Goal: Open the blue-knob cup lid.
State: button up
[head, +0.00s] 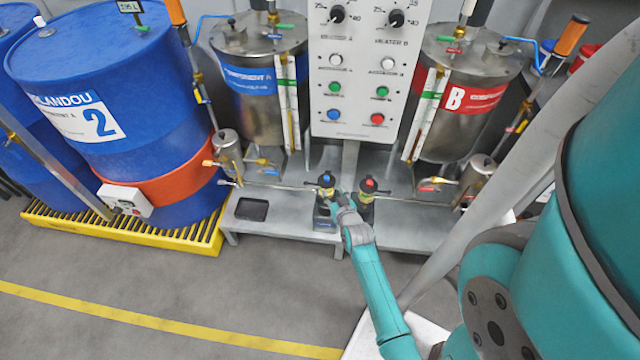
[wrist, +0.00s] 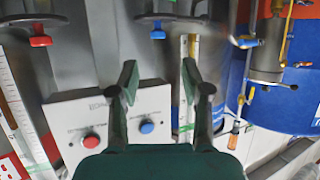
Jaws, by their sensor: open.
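The blue-knob cup (head: 323,212) is a small dark cup on the grey bench below the control panel, its blue knob (head: 326,179) on top. Its lid looks closed, but detail is small. In the wrist view a blue knob (wrist: 157,34) shows on a dark rounded part near the top edge. My gripper (head: 342,203) is close to the cup, in front and to its right, partly covering it. Whether it touches the cup is unclear. In the wrist view my gripper (wrist: 160,75) has its two fingers apart, with nothing held between them and the blue knob beyond their tips.
A red-knob cup (head: 366,210) stands just right of the blue-knob one; its red knob (wrist: 40,36) is at upper left in the wrist view. The control panel (head: 358,105) stands behind. Thin pipes run beside both cups. A blue drum (head: 160,170) stands left.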

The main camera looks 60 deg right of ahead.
aim_at(327, 178)
jog(key=x, duration=1.1)
jog(key=shift+d, duration=0.2)
grip_shut()
